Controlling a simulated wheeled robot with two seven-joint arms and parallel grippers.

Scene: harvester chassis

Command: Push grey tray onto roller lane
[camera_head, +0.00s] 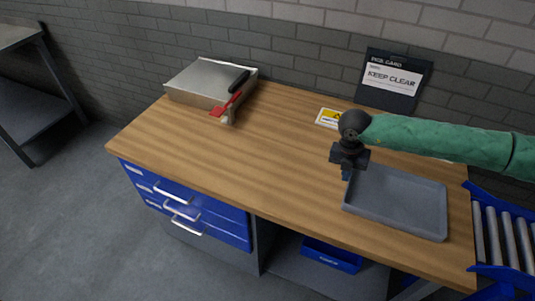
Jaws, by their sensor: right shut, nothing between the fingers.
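The grey tray (394,229) is a shallow rectangular tray. It lies flat on the right part of the wooden workbench and looks empty. The roller lane (503,237), with metal rollers between blue rails, stands past the bench's right edge, to the right of the tray. My right gripper (346,174) is shut and empty. It points down at the tray's left rear corner; whether it touches the tray is unclear. My right arm, in a green sleeve, reaches in from the right above the tray's back side. My left gripper is not in view.
A metal box (209,82) with a red-and-black handled tool sits at the bench's back left. A dark "KEEP CLEAR" board (393,79) stands at the back. The wooden bench (230,155) is clear in the middle.

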